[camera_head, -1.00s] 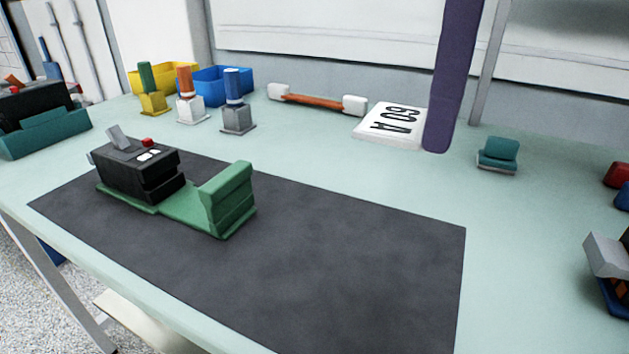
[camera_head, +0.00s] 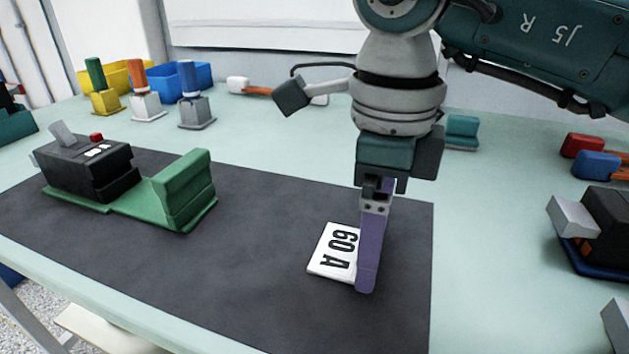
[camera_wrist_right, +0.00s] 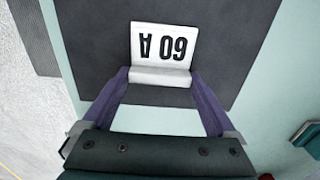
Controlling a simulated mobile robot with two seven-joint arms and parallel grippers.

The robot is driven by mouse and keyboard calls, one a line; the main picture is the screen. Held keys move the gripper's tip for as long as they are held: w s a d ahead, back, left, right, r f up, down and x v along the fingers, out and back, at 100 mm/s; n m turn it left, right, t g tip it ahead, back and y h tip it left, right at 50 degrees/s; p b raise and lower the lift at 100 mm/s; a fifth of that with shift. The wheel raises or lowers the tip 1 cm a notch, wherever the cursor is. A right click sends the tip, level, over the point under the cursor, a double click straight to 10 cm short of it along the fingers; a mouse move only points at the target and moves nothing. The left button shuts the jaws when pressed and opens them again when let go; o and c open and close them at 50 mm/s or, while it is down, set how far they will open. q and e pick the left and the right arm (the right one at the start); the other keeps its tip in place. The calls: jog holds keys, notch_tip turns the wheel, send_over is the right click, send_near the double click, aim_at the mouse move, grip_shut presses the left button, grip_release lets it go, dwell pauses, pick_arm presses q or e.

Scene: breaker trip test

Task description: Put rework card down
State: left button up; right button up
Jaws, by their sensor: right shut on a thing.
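A white card (camera_head: 334,252) printed "60 A" is low over the front right of the dark mat (camera_head: 265,290) in the head view. I cannot tell whether it touches the mat. My right gripper (camera_head: 364,285) points down with its purple fingers at the card's right end. In the right wrist view the card (camera_wrist_right: 163,45) appears with its print upside down, and my right gripper (camera_wrist_right: 160,76) is shut on its thick near edge, one finger at each side. The head view hides the far finger. My left gripper is not in view.
A black breaker (camera_head: 85,165) sits on a green fixture (camera_head: 185,188) left on the mat. Coloured stamps and yellow and blue bins (camera_head: 183,76) stand at the back left. A teal block (camera_head: 462,131) and another black device (camera_head: 608,225) are to the right. The mat around the card is clear.

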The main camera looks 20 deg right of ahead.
jog(key=shift+f, duration=0.1)
jog(key=o, duration=1)
jog(key=shift+r, duration=0.3)
notch_tip(320, 180, up, 12)
jog(key=shift+f+p, duration=0.1)
jog(key=shift+p, duration=0.35)
